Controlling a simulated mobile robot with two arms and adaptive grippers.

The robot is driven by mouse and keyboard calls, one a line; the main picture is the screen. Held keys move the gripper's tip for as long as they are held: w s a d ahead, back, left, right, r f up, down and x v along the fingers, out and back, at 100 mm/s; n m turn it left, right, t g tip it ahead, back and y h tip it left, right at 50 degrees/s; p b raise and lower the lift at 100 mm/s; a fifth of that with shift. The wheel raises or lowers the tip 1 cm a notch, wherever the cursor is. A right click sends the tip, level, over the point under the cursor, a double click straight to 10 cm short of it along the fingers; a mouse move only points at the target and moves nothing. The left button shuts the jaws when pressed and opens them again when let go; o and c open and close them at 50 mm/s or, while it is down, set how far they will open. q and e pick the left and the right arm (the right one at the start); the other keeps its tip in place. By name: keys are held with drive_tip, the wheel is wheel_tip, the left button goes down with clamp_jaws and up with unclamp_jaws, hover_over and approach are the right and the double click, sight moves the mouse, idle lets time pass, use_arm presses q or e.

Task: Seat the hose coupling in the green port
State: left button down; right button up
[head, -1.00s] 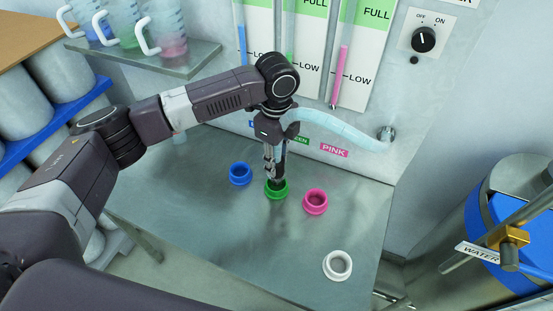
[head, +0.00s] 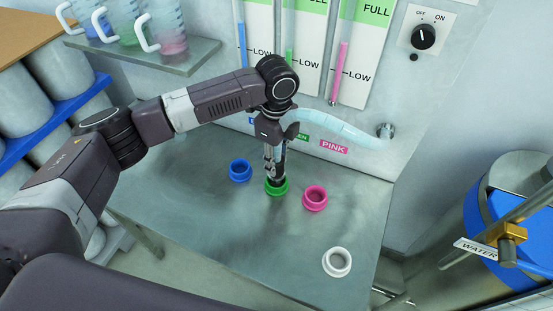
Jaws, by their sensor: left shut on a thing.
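The green port (head: 276,188) stands on the metal table, between the blue port and the pink port. My left gripper (head: 275,165) points down right above the green port and is shut on the hose coupling (head: 276,179). The coupling is dark and mostly hidden by the fingers; its lower end is at the green port's opening, and I cannot tell how deep it sits. The pale blue hose (head: 335,129) runs from the gripper to a fitting (head: 386,131) on the wall panel. My right gripper is not in view.
The blue port (head: 240,170) and the pink port (head: 315,198) stand close on either side. A white port (head: 337,262) is near the table's front right. A rotary switch (head: 424,37) is on the panel. A shelf with jugs (head: 165,60) is at upper left. The table's front (head: 220,235) is clear.

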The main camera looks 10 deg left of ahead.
use_arm(q)
drive_tip(key=shift+f, duration=0.1)
drive_tip(key=shift+f, duration=0.95)
drive_tip(key=c, duration=1.4)
unclamp_jaws()
wheel_tip(320, 180, up, 7)
drive_tip(key=p, duration=0.7)
